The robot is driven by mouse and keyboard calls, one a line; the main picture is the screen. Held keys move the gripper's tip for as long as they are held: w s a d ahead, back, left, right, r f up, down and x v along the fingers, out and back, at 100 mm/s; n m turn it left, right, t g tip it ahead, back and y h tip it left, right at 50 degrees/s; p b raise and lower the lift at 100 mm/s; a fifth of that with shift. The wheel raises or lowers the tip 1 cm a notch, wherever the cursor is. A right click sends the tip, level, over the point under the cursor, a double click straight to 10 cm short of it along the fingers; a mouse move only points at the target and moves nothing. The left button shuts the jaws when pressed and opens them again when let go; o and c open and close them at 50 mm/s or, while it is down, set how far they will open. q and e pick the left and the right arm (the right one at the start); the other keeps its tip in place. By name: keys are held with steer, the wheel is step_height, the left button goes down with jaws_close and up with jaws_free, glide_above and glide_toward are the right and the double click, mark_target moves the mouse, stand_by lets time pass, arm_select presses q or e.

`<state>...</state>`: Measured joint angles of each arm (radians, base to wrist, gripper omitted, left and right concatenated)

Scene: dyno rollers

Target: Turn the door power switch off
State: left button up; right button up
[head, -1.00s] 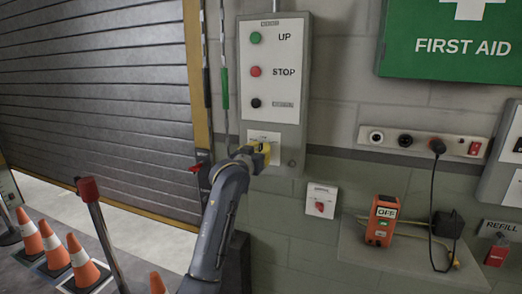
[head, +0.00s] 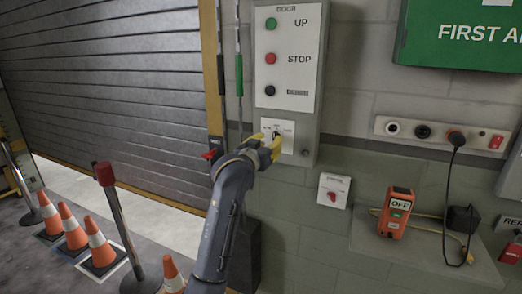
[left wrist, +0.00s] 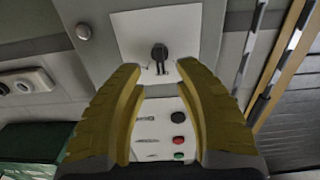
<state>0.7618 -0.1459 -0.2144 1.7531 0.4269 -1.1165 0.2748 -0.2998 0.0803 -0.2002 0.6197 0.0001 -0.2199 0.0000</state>
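A black rotary switch (head: 277,134) sits on a white labelled plate (head: 288,127) low on the grey door control box (head: 298,25). In the left wrist view the same switch (left wrist: 159,52) shows as a dark knob on its white plate (left wrist: 195,28). My left gripper (head: 271,148), with yellow fingers, is at the plate. In the left wrist view my left gripper (left wrist: 158,72) is open, its fingers apart with the knob in line with the gap between them. I cannot tell whether they touch it. The small labels are too blurred to read. My right gripper is out of view.
Green, red and black buttons (head: 271,59) sit above on the box. A small white box with a red switch (head: 333,190) is lower right. An orange OFF device (head: 396,212) stands on a shelf. Traffic cones (head: 100,250) and a red-topped post (head: 106,175) stand left.

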arm_select(q)
steer(key=v, duration=0.6)
steer(key=shift+s+a, duration=0.15)
steer(key=shift+s, duration=0.25)
